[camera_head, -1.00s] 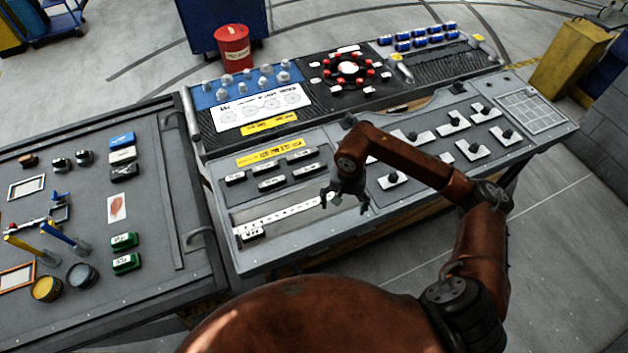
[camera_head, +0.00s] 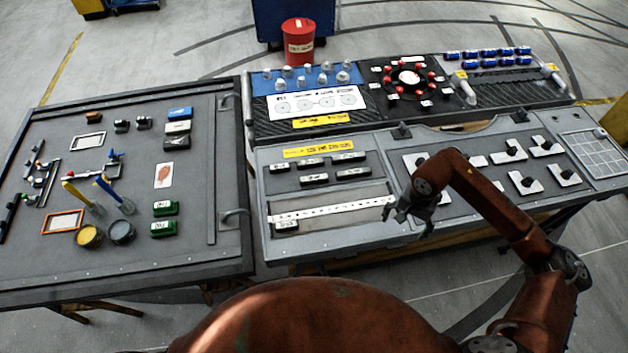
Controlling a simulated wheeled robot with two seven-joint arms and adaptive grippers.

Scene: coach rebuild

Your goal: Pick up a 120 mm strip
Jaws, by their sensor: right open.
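Several short dark strips with white labels lie in two rows on the grey right-hand panel, below a yellow label; one is the upper middle strip (camera_head: 311,163). Another labelled strip (camera_head: 285,226) lies alone at the lower left of a recess. The lettering is too small to tell which is 120 mm. A long white marked scale (camera_head: 330,208) runs across the recess. My right gripper (camera_head: 408,222) is open and empty, pointing down near the scale's right end, to the right of the strips. Whether it touches the panel is unclear. My left gripper is out of view.
White plates with black knobs (camera_head: 515,153) stand right of my gripper. Behind is a raised console with a ring of red knobs (camera_head: 409,78) and blue cylinders. A red bucket (camera_head: 298,42) stands behind it.

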